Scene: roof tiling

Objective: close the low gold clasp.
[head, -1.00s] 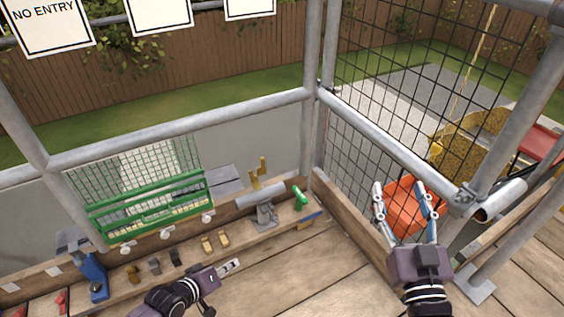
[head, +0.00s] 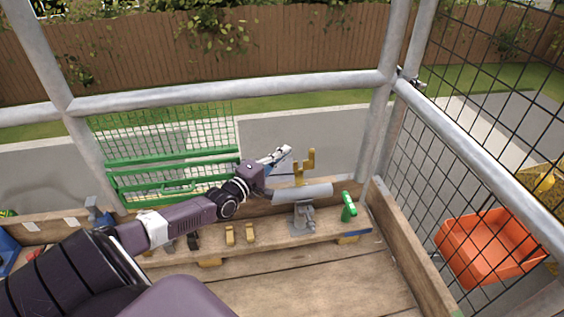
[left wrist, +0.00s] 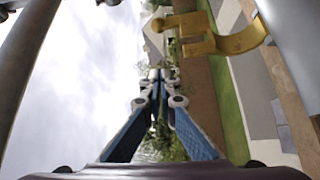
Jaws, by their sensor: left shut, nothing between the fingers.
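A gold clasp (head: 304,168) with two upright prongs stands at the far side of a short grey tube (head: 303,193). The tube rests on a grey stand on the plank. In the left wrist view the clasp (left wrist: 232,38) shows as a curved gold hook with a bar, standing open at upper right beside the grey tube. My left gripper (head: 282,153) is shut and empty, just left of the clasp's prongs and apart from them. Its fingers (left wrist: 155,78) also show together in the left wrist view. My right gripper is out of view.
Two small gold pieces (head: 240,234) lie on the plank left of the stand. A green-handled item (head: 348,208) stands right of it. A green mesh rack (head: 160,165) is behind my left arm. Grey rails and a mesh panel bound the right side; an orange tub (head: 488,245) is at right.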

